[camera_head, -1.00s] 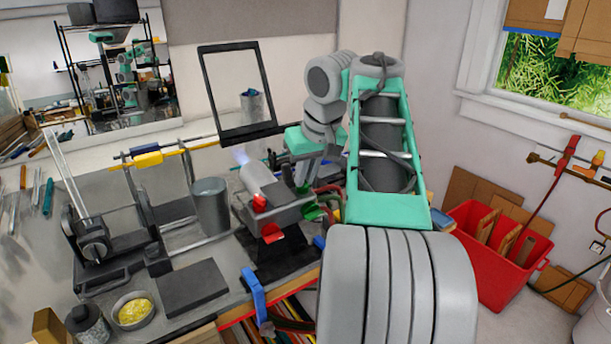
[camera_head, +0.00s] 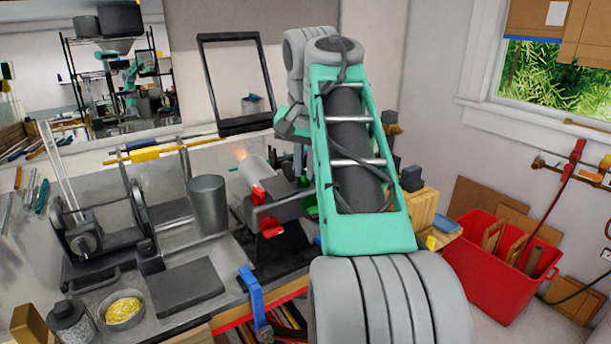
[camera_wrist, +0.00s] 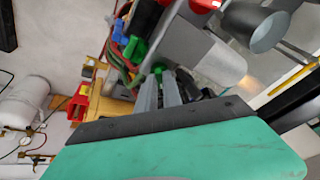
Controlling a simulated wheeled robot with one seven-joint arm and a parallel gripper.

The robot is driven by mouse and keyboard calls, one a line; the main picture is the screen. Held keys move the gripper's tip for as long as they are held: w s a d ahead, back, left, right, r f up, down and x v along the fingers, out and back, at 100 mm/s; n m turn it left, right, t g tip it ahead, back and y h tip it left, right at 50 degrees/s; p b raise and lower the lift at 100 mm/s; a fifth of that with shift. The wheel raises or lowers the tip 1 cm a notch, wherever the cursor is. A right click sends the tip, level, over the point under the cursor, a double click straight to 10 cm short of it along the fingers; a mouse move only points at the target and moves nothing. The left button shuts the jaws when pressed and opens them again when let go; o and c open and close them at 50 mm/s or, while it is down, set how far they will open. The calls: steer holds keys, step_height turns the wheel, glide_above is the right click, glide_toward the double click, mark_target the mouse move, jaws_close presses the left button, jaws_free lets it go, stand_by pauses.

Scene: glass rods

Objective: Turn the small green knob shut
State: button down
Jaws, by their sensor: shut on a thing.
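A burner (camera_head: 258,172) stands on the bench with a small orange flame (camera_head: 240,153) at its mouth. It has red knobs, one on its side (camera_head: 258,194) and one lower (camera_head: 270,228). In the wrist view a small green knob (camera_wrist: 158,69) shows at the tips of my gripper (camera_wrist: 164,80), whose fingers are shut on it. A larger green knob (camera_wrist: 135,49) sits beside it, apart from the fingers. In the head view my arm hides part of the burner's right side and the fingertips.
A metal cup (camera_head: 209,205), a dark block (camera_head: 186,288) and a bowl of yellow bits (camera_head: 124,308) stand left of the burner. A blue clamp (camera_head: 253,297) is at the bench's front edge. Hoses (camera_wrist: 117,66) run close to the knobs. A red bin (camera_head: 490,265) stands at right.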

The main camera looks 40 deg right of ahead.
steer(key=shift+w+f+m+b, duration=0.1)
steer(key=shift+f+m+b, duration=0.25)
steer(key=shift+m+b, duration=1.1)
steer(key=shift+h+b, duration=0.3)
steer(key=shift+b, duration=0.4)
steer(key=m, duration=0.1)
steer(key=m+g, duration=0.1)
steer(key=shift+r+m+b, duration=0.35)
steer(key=shift+b, duration=0.05)
steer(key=shift+w+r+m+g, duration=0.1)
steer(key=shift+m+g, duration=0.3)
steer(key=shift+m, duration=1.1)
steer(key=c, duration=1.5)
jaws_free()
